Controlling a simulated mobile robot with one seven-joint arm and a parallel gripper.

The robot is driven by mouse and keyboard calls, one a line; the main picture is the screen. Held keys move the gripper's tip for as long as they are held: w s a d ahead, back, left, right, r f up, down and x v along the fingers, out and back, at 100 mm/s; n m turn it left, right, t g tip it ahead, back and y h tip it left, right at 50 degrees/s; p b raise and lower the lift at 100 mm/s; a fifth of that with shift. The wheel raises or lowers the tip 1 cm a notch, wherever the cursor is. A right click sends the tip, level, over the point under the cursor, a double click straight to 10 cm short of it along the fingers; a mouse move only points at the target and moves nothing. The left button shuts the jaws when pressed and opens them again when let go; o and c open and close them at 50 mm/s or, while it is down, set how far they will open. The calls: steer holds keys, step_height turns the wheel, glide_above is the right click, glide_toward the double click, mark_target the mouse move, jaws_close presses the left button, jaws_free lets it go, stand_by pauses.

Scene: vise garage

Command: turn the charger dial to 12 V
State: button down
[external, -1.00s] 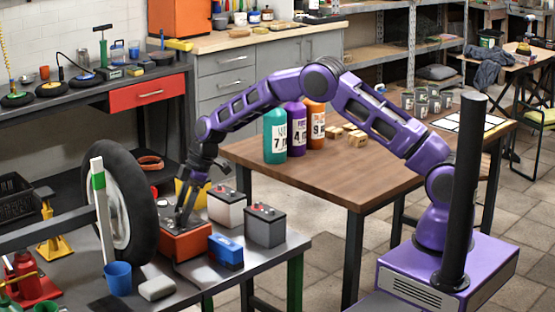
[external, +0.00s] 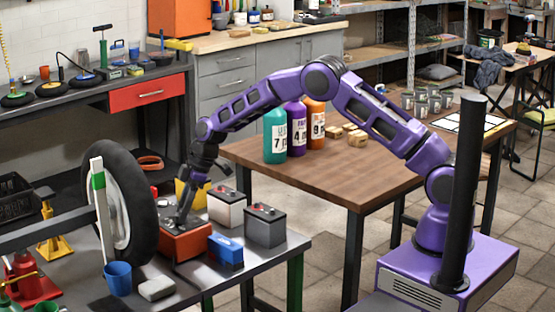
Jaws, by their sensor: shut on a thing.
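The charger (external: 188,243) is an orange-red box on the dark metal table, just right of the upright wheel. My gripper (external: 181,222) points down at the top of the charger, with its fingertips at the charger's upper face. The jaws are shut on the dial there. The dial itself is hidden by the fingers and too small to make out. Its markings and pointer setting cannot be read in this view.
A white battery (external: 227,208) and a grey battery (external: 264,226) stand right of the charger. A blue box (external: 226,251) sits close at its front right. The wheel (external: 131,205) stands close on the left. A blue cup (external: 118,278) and a grey block (external: 157,288) are in front.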

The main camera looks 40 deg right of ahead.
steer(key=m+t, duration=0.1)
steer(key=m, duration=0.2)
steer(key=shift+s+a+h, duration=0.1)
steer(key=shift+h, duration=0.3)
steer(key=m, duration=0.2)
steer(key=shift+a+r+m+t+h, duration=0.1)
steer(key=shift+r+m+t+h, duration=0.05)
steer(key=shift+m+t+h, duration=0.2)
steer(key=m+h, duration=0.1)
steer(key=m, duration=0.2)
steer(key=m+t+h+p, duration=0.1)
steer(key=m, duration=0.2)
steer(key=shift+a+p, duration=0.15)
steer(key=shift+p, duration=0.15)
steer(key=m+h, duration=0.1)
steer(key=m, duration=0.1)
steer(key=m+h, duration=0.1)
steer(key=m, duration=0.2)
steer(key=shift+a+m+g+h, duration=0.15)
steer(key=shift+m+g+h, duration=0.1)
steer(key=shift+m, duration=0.1)
steer(key=m, duration=0.2)
steer(key=m+g+h+b, duration=0.1)
steer(key=m, duration=0.2)
steer(key=shift+m+h, duration=0.3)
steer(key=shift+c, duration=2.2)
jaws_free()
